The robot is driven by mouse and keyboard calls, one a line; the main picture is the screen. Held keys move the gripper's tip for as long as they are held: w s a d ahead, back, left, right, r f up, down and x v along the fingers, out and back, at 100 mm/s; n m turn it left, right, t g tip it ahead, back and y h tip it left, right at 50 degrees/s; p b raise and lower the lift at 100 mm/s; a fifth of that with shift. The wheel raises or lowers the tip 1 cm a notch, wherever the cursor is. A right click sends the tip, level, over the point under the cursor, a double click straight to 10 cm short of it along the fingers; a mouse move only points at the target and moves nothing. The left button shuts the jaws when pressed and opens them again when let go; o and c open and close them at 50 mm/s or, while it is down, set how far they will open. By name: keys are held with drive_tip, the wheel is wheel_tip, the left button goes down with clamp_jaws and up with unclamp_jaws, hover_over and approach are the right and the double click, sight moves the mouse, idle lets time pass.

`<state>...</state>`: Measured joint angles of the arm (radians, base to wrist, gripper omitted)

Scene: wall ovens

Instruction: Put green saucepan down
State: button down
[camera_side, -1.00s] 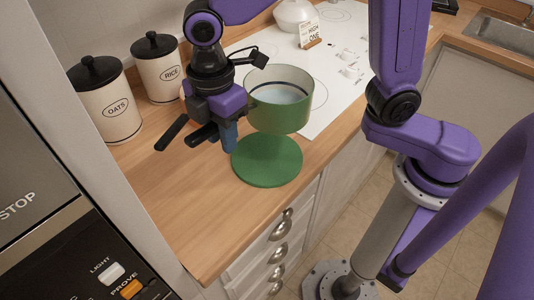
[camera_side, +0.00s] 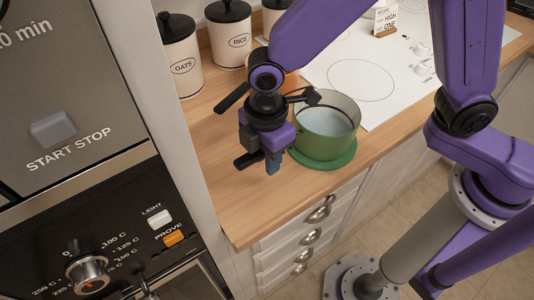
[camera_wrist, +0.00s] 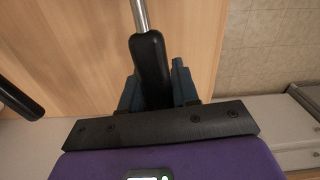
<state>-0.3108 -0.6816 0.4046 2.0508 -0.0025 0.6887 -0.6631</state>
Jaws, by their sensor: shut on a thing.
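The green saucepan (camera_side: 328,124), with a pale inside, is upright over the round green mat (camera_side: 322,164) in the side view. Its base appears to rest on the mat, whose near rim shows below it. My gripper (camera_side: 273,160) is left of the pan, low over the counter. In the wrist view my gripper (camera_wrist: 156,88) has its blue fingers shut on either side of the pan's black handle (camera_wrist: 152,55), which leads to a metal rod. The pan's body is out of the wrist view.
An orange pan (camera_side: 291,82) is partly hidden behind my gripper; a second black handle (camera_side: 232,98) sticks out beside it. OATS (camera_side: 181,65) and RICE (camera_side: 238,41) canisters stand behind. A white hob (camera_side: 365,80) lies right. The wooden counter's front edge (camera_side: 285,215) is close.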

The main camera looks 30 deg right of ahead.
drive_tip(key=shift+f, duration=0.1)
drive_tip(key=c, duration=0.8)
unclamp_jaws()
drive_tip(key=shift+f, duration=0.1)
drive_tip(key=shift+c, duration=0.2)
wheel_tip(320, 180, up, 12)
drive_tip(key=shift+r, duration=0.2)
drive_tip(key=shift+d, duration=0.1)
drive_tip(key=s+d+f+m, duration=0.1)
drive_tip(key=s+d, duration=0.3)
drive_tip(key=d, duration=0.4)
drive_tip(key=s+d+f+m, duration=0.1)
drive_tip(key=s+d+m, duration=0.2)
drive_tip(key=d, duration=0.6)
drive_tip(key=s+d+f+m, duration=0.1)
drive_tip(key=s+d+m, duration=0.1)
drive_tip(key=s+d, duration=0.5)
drive_tip(key=shift+s+d+f, duration=0.25)
drive_tip(key=shift+d+f, duration=0.1)
drive_tip(key=shift+d, duration=0.75)
